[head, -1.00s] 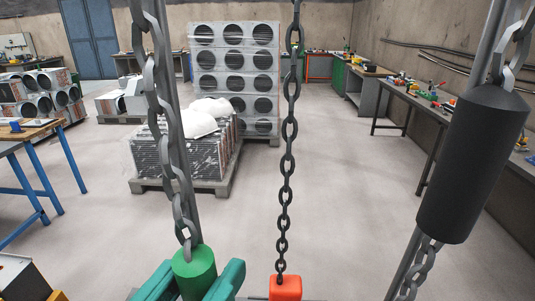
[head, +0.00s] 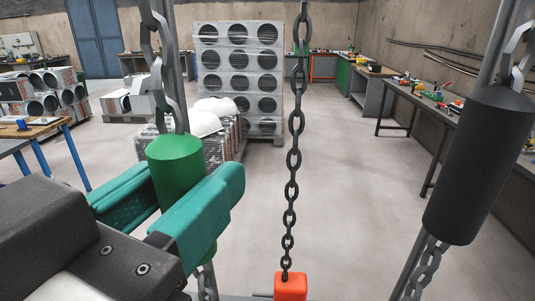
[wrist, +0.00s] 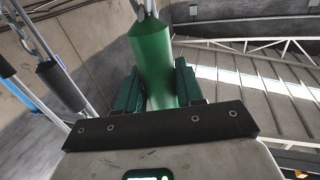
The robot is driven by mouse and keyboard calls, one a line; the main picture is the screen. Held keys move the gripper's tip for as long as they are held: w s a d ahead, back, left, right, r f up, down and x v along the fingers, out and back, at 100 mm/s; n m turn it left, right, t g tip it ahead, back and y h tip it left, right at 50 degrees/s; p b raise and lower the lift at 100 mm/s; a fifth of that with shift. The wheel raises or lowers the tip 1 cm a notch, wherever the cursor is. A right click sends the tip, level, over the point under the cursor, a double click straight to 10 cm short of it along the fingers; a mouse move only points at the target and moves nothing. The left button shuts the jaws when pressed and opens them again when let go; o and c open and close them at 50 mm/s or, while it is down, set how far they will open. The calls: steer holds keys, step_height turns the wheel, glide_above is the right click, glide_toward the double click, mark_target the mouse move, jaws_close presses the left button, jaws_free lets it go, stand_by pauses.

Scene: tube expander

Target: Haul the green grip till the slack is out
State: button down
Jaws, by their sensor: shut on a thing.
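The green grip (head: 175,160) is a cylinder on the left chain (head: 165,70). My gripper (head: 184,185) has its teal fingers closed around it, one on each side. The grip's lower end shows below the fingers, with chain under it. In the wrist view the green grip (wrist: 153,65) stands between the two teal fingers of my gripper (wrist: 158,88). A dark middle chain (head: 292,150) hangs nearly straight down to an orange-red block (head: 290,286) at the bottom edge. A black cylinder (head: 480,165) sits on the right chain (head: 430,268).
Grey posts run behind the left and right chains. Behind stand stacked units with round openings (head: 238,75) and a pallet load with white covers. Workbenches (head: 425,100) line the right wall, and a blue-legged table (head: 40,130) is at left. The middle floor is clear.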

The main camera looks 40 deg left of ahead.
steer(key=shift+r, duration=0.9)
steer(key=c, duration=0.8)
jaws_free()
steer(key=shift+f, duration=0.1)
steer(key=shift+v, duration=3.5)
